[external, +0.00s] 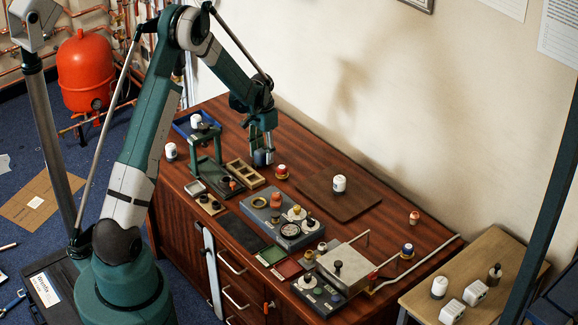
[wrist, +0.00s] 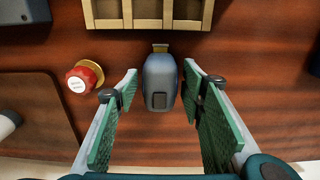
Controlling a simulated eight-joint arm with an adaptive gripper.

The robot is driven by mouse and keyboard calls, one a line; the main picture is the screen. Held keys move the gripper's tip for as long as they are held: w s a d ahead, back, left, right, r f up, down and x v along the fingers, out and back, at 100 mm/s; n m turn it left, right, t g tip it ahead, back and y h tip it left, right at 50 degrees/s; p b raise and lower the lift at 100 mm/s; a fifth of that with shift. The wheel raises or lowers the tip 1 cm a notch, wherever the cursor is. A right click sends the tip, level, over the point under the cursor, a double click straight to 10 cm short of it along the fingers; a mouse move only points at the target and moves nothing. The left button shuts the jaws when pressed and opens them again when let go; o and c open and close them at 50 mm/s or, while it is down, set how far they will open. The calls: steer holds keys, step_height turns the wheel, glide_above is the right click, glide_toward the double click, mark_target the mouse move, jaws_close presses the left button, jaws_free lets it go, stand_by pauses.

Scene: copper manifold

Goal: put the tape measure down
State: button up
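The tape measure (wrist: 160,85) is a small blue-grey case with a dark square patch and a yellowish tip at its far end. In the wrist view it lies between the two green-padded fingers of my gripper (wrist: 159,88), with a gap showing on both sides. My gripper is open around it. In the external view my gripper (external: 263,143) points down at the tabletop, and the tape measure (external: 261,158) shows dark blue between the fingers, at about table level. Its underside is hidden, so contact with the table cannot be seen directly.
A wooden compartment tray (wrist: 149,14) is just beyond the tape measure. A red-based, white-topped knob (wrist: 84,78) stands left of the fingers. A dark brown board (external: 325,193) with a white jar (external: 339,183) lies to the right. A green stand (external: 206,150) is at left.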

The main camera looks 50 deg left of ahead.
mark_target(264, 149)
steer(key=shift+r, duration=0.15)
step_height(264, 149, up, 12)
steer(key=p, duration=0.1)
steer(key=shift+p, duration=0.4)
stand_by(0.6)
steer(key=shift+d, duration=0.1)
